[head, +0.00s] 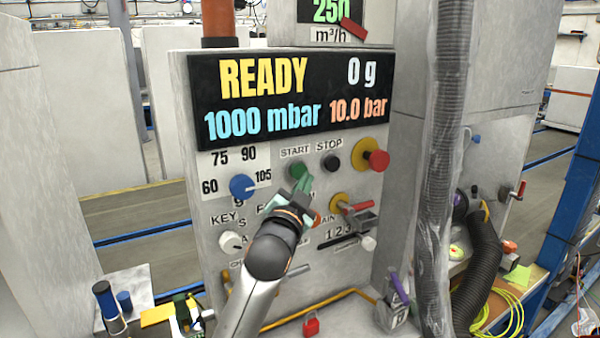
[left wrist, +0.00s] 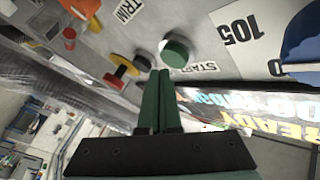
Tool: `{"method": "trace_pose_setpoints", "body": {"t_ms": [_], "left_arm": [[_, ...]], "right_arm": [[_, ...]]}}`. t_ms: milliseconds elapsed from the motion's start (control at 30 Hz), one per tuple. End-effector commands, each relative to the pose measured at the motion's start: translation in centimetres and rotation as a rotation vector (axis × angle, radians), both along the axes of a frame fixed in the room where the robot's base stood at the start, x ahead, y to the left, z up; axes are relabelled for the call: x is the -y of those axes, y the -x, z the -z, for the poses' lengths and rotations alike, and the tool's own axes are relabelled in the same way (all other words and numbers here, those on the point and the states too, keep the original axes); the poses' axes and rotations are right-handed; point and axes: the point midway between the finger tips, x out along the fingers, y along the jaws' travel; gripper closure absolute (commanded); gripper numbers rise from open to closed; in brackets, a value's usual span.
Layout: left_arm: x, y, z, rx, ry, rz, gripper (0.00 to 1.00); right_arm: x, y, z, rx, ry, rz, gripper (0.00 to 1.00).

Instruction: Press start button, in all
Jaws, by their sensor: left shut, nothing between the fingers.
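The start button (head: 296,168) is a round green knob under the START label (head: 295,152) on the grey panel, partly covered by my fingers in the head view. In the left wrist view the green start button (left wrist: 175,52) shows just beyond my fingertips, slightly to their right. My left gripper (head: 304,183) is shut and empty, its green fingers pointing at the panel close to the button; its fingers also show in the left wrist view (left wrist: 158,75). I cannot tell whether they touch the button. My right gripper is not in view.
A black stop button (head: 331,162) and a red knob on a yellow base (head: 377,160) sit right of the start button. A blue dial (head: 241,186) is at left. The display (head: 290,95) above reads READY. A grey hose (head: 440,170) hangs at right.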

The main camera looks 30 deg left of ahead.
Motion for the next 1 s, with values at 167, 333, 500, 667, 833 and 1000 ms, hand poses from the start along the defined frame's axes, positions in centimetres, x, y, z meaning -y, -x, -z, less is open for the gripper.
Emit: {"method": "trace_pose_setpoints", "body": {"t_ms": [167,333,500,667,833,1000], "left_arm": [[0.00,0.00,0.00,0.000,0.000,0.000,1.00],[-0.01,0.00,-0.01,0.000,0.000,0.000,1.00],[-0.30,-0.15,-0.07,-0.001,-0.001,-0.001,1.00],[-0.75,-0.41,-0.08,-0.001,-0.001,-0.001,1.00],[-0.77,-0.43,0.01,0.000,0.000,0.000,1.00],[-0.76,-0.44,0.00,0.000,0.000,0.000,1.00]], "right_arm": [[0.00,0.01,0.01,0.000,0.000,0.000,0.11],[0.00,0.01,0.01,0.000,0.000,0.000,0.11],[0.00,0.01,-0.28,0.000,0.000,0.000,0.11],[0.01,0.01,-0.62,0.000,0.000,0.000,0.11],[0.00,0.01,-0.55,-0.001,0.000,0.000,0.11],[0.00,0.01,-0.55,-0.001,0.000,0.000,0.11]]}}
